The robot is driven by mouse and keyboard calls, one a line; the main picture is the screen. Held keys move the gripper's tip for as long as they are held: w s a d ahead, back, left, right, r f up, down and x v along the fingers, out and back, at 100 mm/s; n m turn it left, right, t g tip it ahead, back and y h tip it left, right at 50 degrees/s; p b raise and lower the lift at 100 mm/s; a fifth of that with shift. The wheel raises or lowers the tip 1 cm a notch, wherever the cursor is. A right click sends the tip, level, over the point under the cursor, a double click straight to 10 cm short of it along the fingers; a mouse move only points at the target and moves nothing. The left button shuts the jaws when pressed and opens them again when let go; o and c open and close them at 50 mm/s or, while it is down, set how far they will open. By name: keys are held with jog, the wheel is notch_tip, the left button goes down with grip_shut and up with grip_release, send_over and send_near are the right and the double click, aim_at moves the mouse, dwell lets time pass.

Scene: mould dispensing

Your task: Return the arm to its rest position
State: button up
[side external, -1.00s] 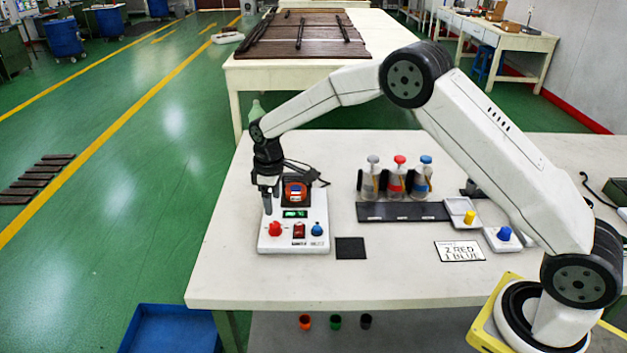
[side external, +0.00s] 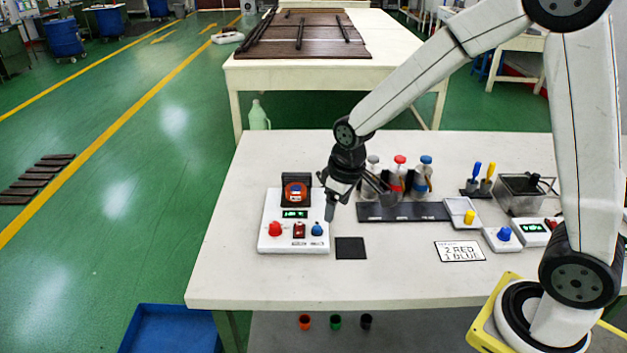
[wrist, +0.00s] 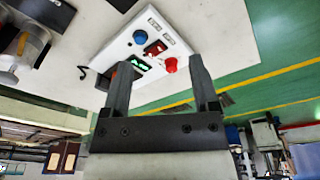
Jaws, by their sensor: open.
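My gripper (side external: 330,205) hangs over the table just right of the white dispensing unit in the side view. In the wrist view my gripper (wrist: 160,85) has two fingers apart with nothing between them. The white unit (side external: 265,240) has a red knob (side external: 275,229), a blue knob (side external: 317,229) and a lit green display (side external: 294,214). A dark holder with a round orange-and-blue piece (side external: 296,191) stands at its back. The unit also shows beyond my fingers in the wrist view (wrist: 122,46).
A black rack (side external: 400,212) with clear, red-capped and blue-capped bottles stands right of my gripper. A black square pad (side external: 350,248) and a card reading 2 RED 1 BLUE (side external: 460,251) lie in front. A metal bin (side external: 520,196) stands at right. The front left of the table is clear.

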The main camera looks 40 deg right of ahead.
jog(key=s+d+m, duration=0.1)
jog(key=s+m, duration=0.1)
jog(key=s, duration=0.9)
jog(key=shift+s+d+f+t, duration=0.15)
jog(key=shift+s+f+t, duration=0.1)
jog(key=shift+t, duration=0.15)
